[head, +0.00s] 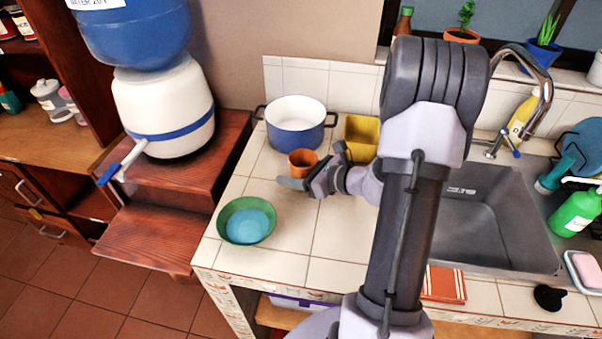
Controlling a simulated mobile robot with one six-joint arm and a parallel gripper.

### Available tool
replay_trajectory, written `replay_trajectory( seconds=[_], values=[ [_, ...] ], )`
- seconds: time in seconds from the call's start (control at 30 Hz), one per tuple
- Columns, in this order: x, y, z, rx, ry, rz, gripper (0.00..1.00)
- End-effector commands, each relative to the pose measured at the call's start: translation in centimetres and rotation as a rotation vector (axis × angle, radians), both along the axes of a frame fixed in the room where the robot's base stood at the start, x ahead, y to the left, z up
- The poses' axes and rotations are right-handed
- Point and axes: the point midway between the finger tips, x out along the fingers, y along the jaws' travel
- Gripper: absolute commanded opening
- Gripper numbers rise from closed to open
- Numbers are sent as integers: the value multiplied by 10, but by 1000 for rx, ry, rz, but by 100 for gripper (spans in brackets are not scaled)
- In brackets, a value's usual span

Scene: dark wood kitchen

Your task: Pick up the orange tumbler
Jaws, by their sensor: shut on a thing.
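The orange tumbler (302,160) stands on the white tiled counter in the head view, in front of the blue pot. My gripper (300,178) is at the tumbler's near side, low over the counter. Its jaws are shut on the tumbler, though the arm and fingers hide part of the contact. The tumbler looks upright; I cannot tell if its base is clear of the tiles.
A blue pot (290,141) stands just behind, and a yellow container (361,130) behind right. A green bowl (246,206) with a blue inside sits at front left. The sink (480,225) is at right. Bare tiles (300,235) lie in front of my gripper.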

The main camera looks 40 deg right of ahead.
Motion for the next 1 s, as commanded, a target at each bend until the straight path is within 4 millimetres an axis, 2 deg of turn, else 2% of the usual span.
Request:
replay_trajectory(
  seconds=[0.27,0.6,0.87,1.0],
  values=[
    [0,0,7,0,0,0,12],
    [0,0,40,-1,0,0,12],
    [-34,-6,40,0,1,-4,12],
    [-58,-10,43,1,1,-4,12]
  ],
)
